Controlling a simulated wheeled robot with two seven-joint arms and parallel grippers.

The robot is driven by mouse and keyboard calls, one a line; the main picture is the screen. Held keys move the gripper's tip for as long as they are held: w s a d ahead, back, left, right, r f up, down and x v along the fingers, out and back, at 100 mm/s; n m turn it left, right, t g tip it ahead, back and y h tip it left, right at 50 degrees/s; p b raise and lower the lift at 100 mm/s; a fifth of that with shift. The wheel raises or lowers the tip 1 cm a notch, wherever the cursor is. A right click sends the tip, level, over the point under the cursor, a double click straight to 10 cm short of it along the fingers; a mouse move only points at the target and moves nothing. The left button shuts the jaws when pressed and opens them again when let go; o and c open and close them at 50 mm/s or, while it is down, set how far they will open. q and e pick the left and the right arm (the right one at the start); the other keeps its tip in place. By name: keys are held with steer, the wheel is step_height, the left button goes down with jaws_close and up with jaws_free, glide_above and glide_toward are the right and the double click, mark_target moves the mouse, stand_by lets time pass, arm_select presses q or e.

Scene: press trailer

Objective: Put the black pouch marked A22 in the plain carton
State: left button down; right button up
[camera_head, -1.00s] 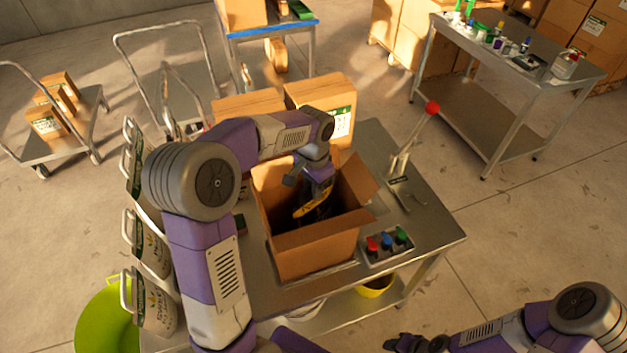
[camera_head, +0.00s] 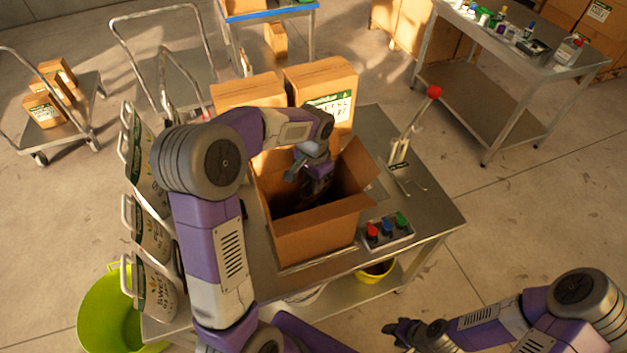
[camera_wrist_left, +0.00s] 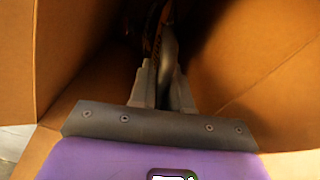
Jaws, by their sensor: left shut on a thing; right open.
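The plain carton (camera_head: 315,236) stands open on the steel table with its flaps up. My left gripper (camera_head: 318,180) reaches down into it, and its fingertips are lost in the dark interior. In the left wrist view my left gripper (camera_wrist_left: 163,88) is shut on a dark, thin thing (camera_wrist_left: 158,38) between the carton's brown walls (camera_wrist_left: 75,50). This fits the black pouch, but no A22 mark is readable. My right gripper (camera_head: 392,328) is open and empty at the lower right, away from the carton.
Two closed boxes (camera_head: 320,88) stand behind the carton. A lever with a red knob (camera_head: 434,91) and a button box (camera_head: 386,233) are to its right. White bags (camera_head: 152,290) line the table's left edge, and a green tub (camera_head: 105,310) stands below.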

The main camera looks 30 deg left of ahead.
arm_select(q)
steer(key=shift+w, duration=0.1)
steer(key=c, duration=1.4)
jaws_free()
steer(key=shift+f, duration=0.1)
steer(key=o, duration=0.3)
steer(key=shift+r, duration=0.3)
step_height(320, 180, up, 13)
steer(key=shift+f+p, duration=0.15)
steer(key=shift+p, duration=0.45)
steer(key=shift+s+f, duration=0.1)
steer(key=shift+s, duration=0.1)
